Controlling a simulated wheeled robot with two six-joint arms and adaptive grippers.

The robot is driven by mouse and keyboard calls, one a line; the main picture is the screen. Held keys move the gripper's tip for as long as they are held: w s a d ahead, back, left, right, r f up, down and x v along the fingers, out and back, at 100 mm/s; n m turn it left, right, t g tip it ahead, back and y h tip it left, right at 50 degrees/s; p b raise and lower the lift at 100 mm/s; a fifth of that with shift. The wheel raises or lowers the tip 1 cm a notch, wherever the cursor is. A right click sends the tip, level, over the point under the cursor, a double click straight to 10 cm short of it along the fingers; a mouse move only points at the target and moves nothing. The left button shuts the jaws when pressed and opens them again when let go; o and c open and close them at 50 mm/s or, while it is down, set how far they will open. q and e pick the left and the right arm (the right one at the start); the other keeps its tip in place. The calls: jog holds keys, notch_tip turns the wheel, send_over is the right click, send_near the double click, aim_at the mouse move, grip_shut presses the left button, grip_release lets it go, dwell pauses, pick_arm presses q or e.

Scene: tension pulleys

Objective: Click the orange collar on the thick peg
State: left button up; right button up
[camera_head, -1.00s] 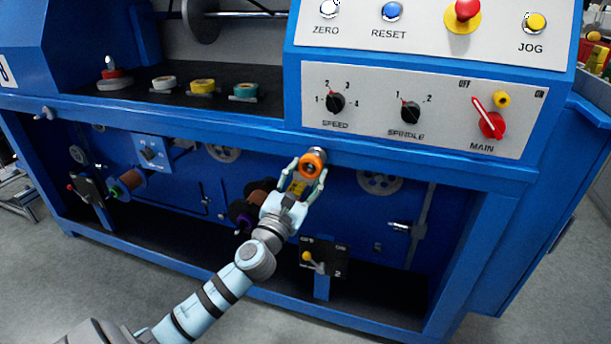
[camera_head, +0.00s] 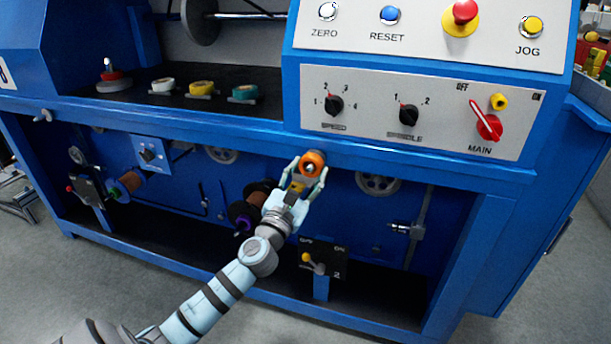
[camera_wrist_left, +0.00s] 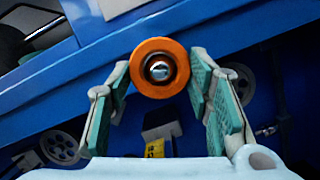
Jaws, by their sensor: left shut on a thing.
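The orange collar (camera_head: 313,158) is at the blue front rail, below the control panel. My left gripper (camera_head: 308,172) is shut on it, with a finger on either side. In the left wrist view the orange collar (camera_wrist_left: 138,68) faces me between the green-padded fingertips of my left gripper (camera_wrist_left: 160,80). The round metal end of the thick peg (camera_wrist_left: 159,70) shows inside the collar's hole, so the collar is around the peg's end. The rest of the peg is hidden behind the collar, and I cannot tell how deep it sits. My right gripper is not in view.
The control panel (camera_head: 440,132) with knobs and a red main switch is just above. A lever box (camera_head: 322,262) stands below right of my gripper. Dark spools (camera_head: 243,212) and a pulley wheel (camera_head: 377,183) flank it. Coloured rolls (camera_head: 201,87) lie on the shelf.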

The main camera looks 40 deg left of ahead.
pick_arm(q)
jog(key=shift+w+a, duration=0.25)
jog(key=shift+w, duration=0.45)
dwell(0.3)
dwell(0.3)
jog(key=o, duration=1.2)
jog(key=v, duration=1.2)
